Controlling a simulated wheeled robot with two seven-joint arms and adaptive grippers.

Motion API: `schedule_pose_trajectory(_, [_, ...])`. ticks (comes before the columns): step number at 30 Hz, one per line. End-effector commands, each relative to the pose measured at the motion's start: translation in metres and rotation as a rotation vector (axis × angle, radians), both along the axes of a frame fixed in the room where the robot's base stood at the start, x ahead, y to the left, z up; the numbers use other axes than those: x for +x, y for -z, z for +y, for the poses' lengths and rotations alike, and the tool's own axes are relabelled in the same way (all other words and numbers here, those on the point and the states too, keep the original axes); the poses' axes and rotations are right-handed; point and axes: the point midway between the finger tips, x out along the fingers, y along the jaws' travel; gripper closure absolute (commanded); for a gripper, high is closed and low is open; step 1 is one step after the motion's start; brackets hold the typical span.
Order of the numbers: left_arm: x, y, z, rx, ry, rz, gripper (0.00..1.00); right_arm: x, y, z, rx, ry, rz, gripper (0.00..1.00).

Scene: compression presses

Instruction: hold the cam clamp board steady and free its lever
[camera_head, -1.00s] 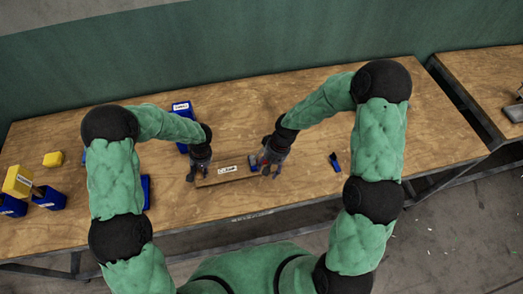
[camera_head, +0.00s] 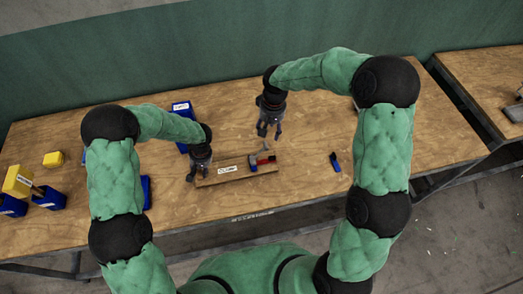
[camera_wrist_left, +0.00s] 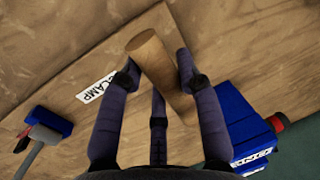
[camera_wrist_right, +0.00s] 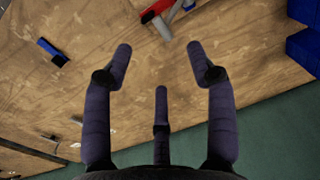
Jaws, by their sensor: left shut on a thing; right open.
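The cam clamp board (camera_head: 232,179) is a flat wooden board with a white "CLAMP" label (camera_wrist_left: 97,90), lying on the table. At its right end sits a blue clamp block (camera_wrist_left: 52,121) with a grey metal arm and a red lever part (camera_head: 266,160). A round wooden post (camera_wrist_left: 162,75) stands at the board's left end. My left gripper (camera_head: 196,178) is shut around this post. My right gripper (camera_head: 268,132) is open and empty, above the table behind the clamp. The red part and grey arm also show at the top edge of the right wrist view (camera_wrist_right: 155,10).
A small blue piece (camera_head: 336,162) lies right of the board. A labelled blue box (camera_head: 181,109) stands behind the left gripper. Yellow and blue blocks (camera_head: 18,181) sit at the far left. The table's right part (camera_head: 420,130) is mostly clear.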

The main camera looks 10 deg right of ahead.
Motion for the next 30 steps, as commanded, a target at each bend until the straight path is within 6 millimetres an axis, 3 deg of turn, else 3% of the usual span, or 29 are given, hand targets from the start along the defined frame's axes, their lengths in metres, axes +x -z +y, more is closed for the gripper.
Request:
schedule_pose_trajectory(18, [0.0, 0.001, 0.001, 0.001, -0.002, 0.002, 1.0, 0.0, 0.075, 0.004, 0.0, 0.0, 0.001, 0.43])
schedule_pose_trajectory(30, [0.0, 0.001, 0.001, 0.001, -0.001, 0.002, 1.0, 0.0, 0.086, 0.005, 0.001, 0.001, -0.001, 0.43])
